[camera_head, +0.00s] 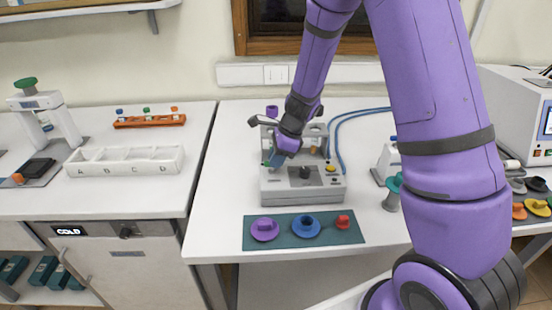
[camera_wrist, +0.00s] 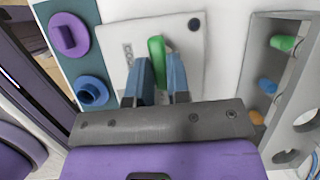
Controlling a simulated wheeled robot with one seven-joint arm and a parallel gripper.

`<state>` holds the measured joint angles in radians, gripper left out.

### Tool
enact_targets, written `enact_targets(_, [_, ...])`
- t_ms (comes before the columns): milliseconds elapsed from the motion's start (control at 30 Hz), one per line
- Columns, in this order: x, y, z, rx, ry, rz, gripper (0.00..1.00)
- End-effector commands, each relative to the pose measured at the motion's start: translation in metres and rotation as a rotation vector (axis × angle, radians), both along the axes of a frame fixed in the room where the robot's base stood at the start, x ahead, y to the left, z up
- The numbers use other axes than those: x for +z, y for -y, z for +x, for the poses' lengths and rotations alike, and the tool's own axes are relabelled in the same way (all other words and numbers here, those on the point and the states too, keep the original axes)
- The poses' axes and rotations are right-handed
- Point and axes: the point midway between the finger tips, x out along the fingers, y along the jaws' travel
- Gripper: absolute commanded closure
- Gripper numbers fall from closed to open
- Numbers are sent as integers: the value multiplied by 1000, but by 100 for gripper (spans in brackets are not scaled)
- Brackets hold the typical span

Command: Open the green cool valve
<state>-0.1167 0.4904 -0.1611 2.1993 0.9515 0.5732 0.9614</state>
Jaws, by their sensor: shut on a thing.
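The green cool valve (camera_wrist: 157,50) shows in the wrist view as a green lever standing out from a pale grey panel. My gripper (camera_wrist: 161,82) is shut on it, with one blue-grey finger on each side. In the head view, my gripper (camera_head: 274,160) is at the left of the grey testing device (camera_head: 318,192). Only a small bit of green (camera_head: 266,163) shows there beside the fingers, and my wrist hides much of the device's left side.
A teal mat (camera_head: 287,242) with purple, blue and red pieces lies in front of the device. An upright frame (camera_wrist: 250,60) with green, blue and orange plugs stands beside the panel.

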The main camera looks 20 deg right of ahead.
Motion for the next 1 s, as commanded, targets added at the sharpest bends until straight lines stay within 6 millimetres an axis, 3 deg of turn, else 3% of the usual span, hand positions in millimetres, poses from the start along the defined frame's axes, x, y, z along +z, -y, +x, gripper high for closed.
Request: enact_targets(1000, [-1, -1, 7, 889, -2, -1, 100])
